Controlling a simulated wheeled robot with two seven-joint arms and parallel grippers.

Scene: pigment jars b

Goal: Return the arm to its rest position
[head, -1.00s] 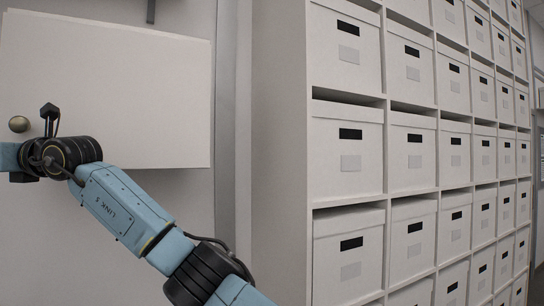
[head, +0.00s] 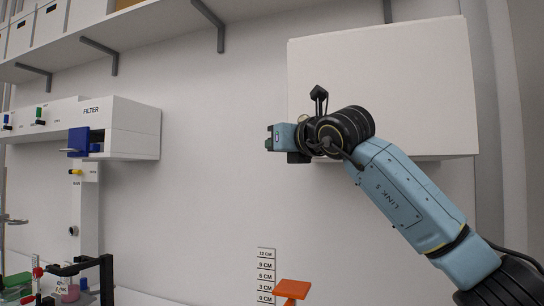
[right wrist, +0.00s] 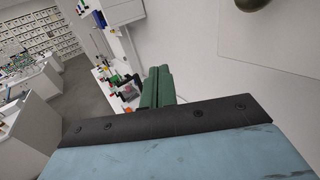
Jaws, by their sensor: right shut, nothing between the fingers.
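My right arm comes in from the lower right of the head view, raised in front of a white wall cabinet (head: 400,70). My right gripper (head: 268,143) points left at the cabinet's lower left edge, with no object in it. In the right wrist view its two green fingers (right wrist: 158,87) are together, with nothing between them. A round brass knob on the cabinet shows at the top of that view (right wrist: 251,4). My left gripper is in neither view.
A white filter unit (head: 130,128) with a blue part is mounted on the wall at left. Below stand a height scale (head: 266,275), an orange-topped stand (head: 293,288) and a black frame (head: 105,275). A shelf on brackets (head: 150,25) runs above. The wall between is clear.

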